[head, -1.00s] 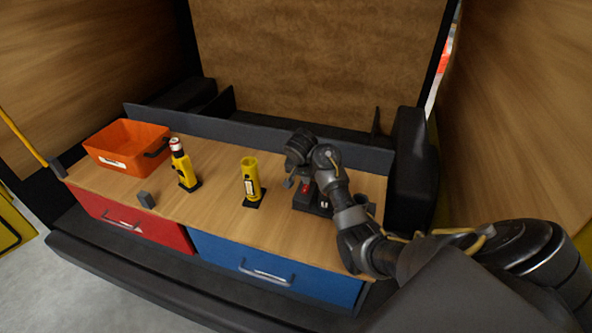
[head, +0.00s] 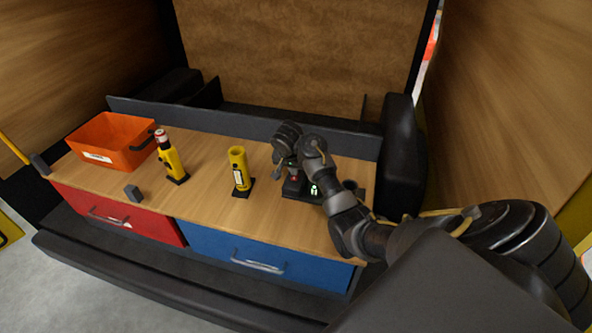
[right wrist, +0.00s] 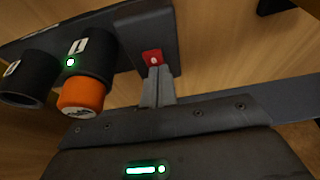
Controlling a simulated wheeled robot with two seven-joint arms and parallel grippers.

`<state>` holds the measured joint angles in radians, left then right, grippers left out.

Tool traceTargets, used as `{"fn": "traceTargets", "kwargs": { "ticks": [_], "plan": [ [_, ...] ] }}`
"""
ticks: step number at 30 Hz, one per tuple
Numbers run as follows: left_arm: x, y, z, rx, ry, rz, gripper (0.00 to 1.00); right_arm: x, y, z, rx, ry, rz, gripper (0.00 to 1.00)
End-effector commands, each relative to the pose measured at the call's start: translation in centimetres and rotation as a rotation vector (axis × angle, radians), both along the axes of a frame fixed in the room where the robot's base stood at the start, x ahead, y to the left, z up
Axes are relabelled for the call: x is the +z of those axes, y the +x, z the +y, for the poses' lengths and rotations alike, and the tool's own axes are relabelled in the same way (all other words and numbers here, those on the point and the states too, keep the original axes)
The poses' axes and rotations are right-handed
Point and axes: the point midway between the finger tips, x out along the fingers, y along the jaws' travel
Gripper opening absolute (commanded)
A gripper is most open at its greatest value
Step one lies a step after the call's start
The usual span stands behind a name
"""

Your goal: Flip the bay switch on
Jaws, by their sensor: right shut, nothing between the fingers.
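The bay switch is a small red rocker (right wrist: 152,56) on a dark switch box (right wrist: 156,22), seen in the right wrist view. My right gripper (right wrist: 154,71) is shut and empty, with its fingertips at the rocker's edge, seemingly touching it. A green light (right wrist: 70,62) glows on the box beside the rocker. In the head view the switch box (head: 294,190) stands on the right of the bench, partly hidden by my right arm, and the green glow shows there too. My left gripper is not in view.
A dark ledge (head: 250,130) runs behind. The bench front middle is clear.

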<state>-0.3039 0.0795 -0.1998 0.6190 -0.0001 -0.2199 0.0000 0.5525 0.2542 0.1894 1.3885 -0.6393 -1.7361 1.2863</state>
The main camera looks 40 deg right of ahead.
Motion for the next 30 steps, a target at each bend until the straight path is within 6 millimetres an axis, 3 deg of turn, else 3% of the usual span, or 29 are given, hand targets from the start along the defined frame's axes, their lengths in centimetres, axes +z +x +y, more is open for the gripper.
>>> {"fn": "traceTargets", "kwargs": {
  "ticks": [23, 30],
  "plan": [
    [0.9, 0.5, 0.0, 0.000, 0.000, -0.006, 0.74, 0.2, -0.9, 1.3, 0.000, 0.000, -0.001, 0.00],
    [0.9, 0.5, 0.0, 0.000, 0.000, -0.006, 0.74, 3.0, -0.3, 2.6, 0.015, 0.001, -0.006, 0.00]
  ]
}}
